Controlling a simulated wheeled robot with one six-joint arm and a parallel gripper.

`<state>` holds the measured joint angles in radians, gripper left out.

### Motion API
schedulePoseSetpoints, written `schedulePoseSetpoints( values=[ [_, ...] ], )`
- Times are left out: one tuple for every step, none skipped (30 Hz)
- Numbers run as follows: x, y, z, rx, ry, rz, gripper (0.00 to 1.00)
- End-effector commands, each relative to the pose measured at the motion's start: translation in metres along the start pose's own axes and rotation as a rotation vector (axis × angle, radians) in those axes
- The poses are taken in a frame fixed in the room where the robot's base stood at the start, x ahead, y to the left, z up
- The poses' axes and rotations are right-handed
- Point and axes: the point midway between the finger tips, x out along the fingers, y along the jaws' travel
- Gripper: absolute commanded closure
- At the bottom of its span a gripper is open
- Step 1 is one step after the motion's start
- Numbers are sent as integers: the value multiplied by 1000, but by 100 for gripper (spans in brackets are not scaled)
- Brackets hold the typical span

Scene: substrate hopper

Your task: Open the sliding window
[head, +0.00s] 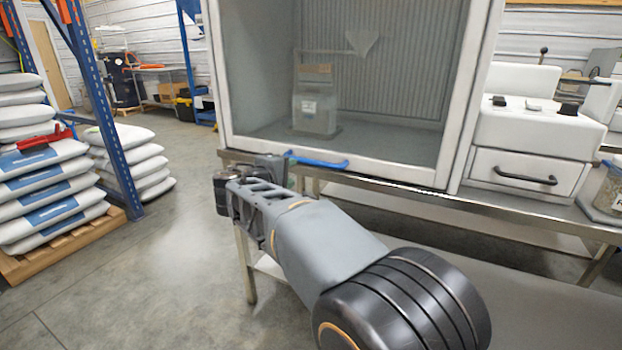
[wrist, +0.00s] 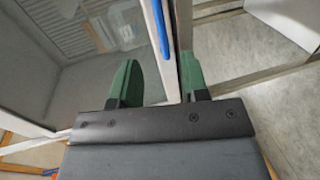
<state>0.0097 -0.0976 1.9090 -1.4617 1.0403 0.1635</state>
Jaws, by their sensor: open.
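The sliding window (head: 400,174) is a large pane in a pale frame on a grey cabinet; its lower rail sits low, close to the steel table. A blue bar handle (head: 317,160) is fixed along that rail. The handle also shows at the top of the wrist view (wrist: 159,30). My gripper (head: 288,178) is just left of the handle's left end in the head view. In the wrist view, its two green fingers (wrist: 160,77) are spread apart, with pale frame and a dark edge visible between them. The handle appears ahead of the fingertips. Whether the fingers touch the frame cannot be told.
Behind the glass stands a clear container (head: 316,112). The steel table (head: 480,208) runs under the cabinet. A white drawer unit (head: 530,150) stands to the right. Stacked sacks on a pallet (head: 45,250) and a blue rack post (head: 105,120) are at left. Floor between is clear.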

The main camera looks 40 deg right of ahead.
Motion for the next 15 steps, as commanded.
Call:
schedulePoseSetpoints(
  values=[
    [5, -3, -1, -4, 0, 9, 59],
    [7, -2, -2, -6, 0, 14, 59],
    [12, -2, -2, -6, -1, 17, 59],
    [16, -1, -2, -7, -2, 18, 59],
    [20, -2, -2, -8, -2, 18, 59],
    [27, -1, -2, -8, -3, 18, 59],
    [33, -1, -1, -8, -4, 19, 59],
    [39, -1, -2, -8, -2, 18, 59],
    [47, -1, -1, -9, -4, 18, 59],
    [53, -1, -2, -8, -2, 18, 59],
    [59, -1, -1, -9, -4, 18, 59],
    [67, -1, -2, -9, -2, 18, 59],
    [73, 0, -2, -9, -3, 18, 59],
    [78, -1, -2, -9, -3, 17, 59],
    [85, 0, -1, -8, -2, 17, 59]
  ],
)
